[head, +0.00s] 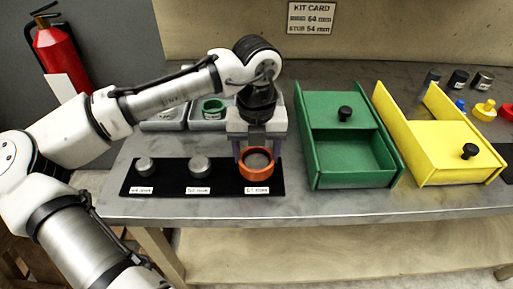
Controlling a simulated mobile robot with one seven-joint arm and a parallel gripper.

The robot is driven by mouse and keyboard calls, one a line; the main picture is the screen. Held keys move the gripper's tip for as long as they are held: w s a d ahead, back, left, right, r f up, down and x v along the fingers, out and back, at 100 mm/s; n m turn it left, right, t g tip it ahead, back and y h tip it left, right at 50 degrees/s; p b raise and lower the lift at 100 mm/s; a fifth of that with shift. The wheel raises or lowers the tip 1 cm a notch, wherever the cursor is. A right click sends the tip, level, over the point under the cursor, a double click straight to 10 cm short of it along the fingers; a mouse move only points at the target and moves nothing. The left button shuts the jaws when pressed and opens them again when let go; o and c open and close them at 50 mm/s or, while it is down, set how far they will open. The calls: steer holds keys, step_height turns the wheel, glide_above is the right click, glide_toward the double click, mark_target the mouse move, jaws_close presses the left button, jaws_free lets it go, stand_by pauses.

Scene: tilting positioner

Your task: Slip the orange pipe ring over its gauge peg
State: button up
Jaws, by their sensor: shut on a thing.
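The orange pipe ring (256,175) is at the right end of the black mat (223,174), between the fingers of my gripper (257,152). My gripper points down and is shut on the ring. A grey round peg top (258,157) shows inside the ring, so the ring appears to be around this right peg. I cannot tell whether the ring rests on the mat or hangs just above it. Two bare grey pegs stand on the mat, one at the left (145,165) and one in the middle (199,166). Each peg position has a small white label in front.
A green ring (213,105) sits in a grey tray behind the mat. A green box (350,180) and a yellow box (447,178), each with a black knob, stand to the right. Dark cans and coloured pieces lie at the far right. The table's front edge is close to the mat.

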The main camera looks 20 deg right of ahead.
steer(key=o, duration=1.2)
step_height(320, 180, up, 14)
steer(key=shift+s+f, duration=0.1)
steer(key=shift+f, duration=0.05)
